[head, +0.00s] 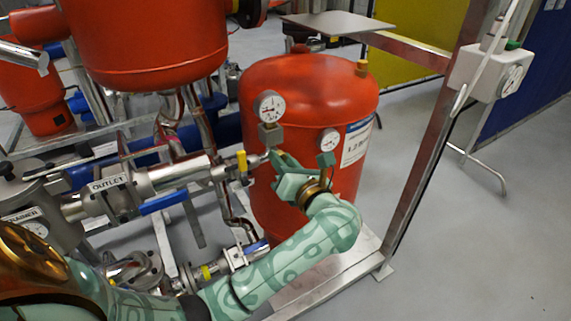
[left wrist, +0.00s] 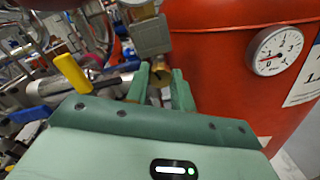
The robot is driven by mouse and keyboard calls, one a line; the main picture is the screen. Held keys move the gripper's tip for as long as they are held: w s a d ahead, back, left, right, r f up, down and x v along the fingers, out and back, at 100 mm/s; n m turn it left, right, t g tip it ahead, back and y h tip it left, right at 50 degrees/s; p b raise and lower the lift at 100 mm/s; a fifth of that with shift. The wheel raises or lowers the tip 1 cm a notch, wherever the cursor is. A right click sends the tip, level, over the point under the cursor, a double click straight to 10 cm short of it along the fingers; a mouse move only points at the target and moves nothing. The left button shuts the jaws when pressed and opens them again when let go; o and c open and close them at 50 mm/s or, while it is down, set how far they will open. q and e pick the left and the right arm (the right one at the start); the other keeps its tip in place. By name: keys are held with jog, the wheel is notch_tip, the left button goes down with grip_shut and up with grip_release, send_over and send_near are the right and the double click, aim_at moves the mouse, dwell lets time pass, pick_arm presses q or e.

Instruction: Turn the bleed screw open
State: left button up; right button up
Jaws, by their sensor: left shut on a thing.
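My left gripper (head: 277,160) reaches in front of the red tank (head: 310,90), just below a round dial gauge (head: 269,106) on a grey block (head: 270,135). In the left wrist view its two green fingers (left wrist: 162,88) are shut on a small brass piece, which looks like the bleed screw (left wrist: 160,74), below the grey block (left wrist: 150,38). Only part of the brass piece shows between the fingers. In the head view the fingers and hand hide it. My right gripper is not in view.
A yellow lever (head: 242,160) stands close to the left of my gripper; it also shows in the left wrist view (left wrist: 72,72). A second gauge (head: 329,140) is close on the right. The outlet pipe (head: 110,196) has a blue handle (head: 163,203). A steel post (head: 430,150) stands right.

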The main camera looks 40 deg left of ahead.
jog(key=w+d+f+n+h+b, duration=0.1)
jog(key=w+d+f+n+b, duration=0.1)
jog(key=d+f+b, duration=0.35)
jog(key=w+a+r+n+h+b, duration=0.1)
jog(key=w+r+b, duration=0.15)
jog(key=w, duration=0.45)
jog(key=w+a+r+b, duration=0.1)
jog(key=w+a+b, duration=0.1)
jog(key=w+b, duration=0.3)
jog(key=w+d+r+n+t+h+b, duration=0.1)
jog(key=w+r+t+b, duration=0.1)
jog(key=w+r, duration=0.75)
pick_arm(q)
jog(key=shift+w+d+f+n+g+b, duration=0.15)
jog(key=shift+n+b, duration=0.85)
jog(key=shift+n, duration=3.95)
jog(key=shift+s+a+r+n+g+b, duration=0.15)
jog(key=shift+n+b, duration=0.8)
jog(key=shift+n, duration=3.95)
jog(key=shift+w+d+f+n+g+b, duration=0.15)
jog(key=shift+n+b, duration=0.85)
jog(key=shift+n, duration=3.95)
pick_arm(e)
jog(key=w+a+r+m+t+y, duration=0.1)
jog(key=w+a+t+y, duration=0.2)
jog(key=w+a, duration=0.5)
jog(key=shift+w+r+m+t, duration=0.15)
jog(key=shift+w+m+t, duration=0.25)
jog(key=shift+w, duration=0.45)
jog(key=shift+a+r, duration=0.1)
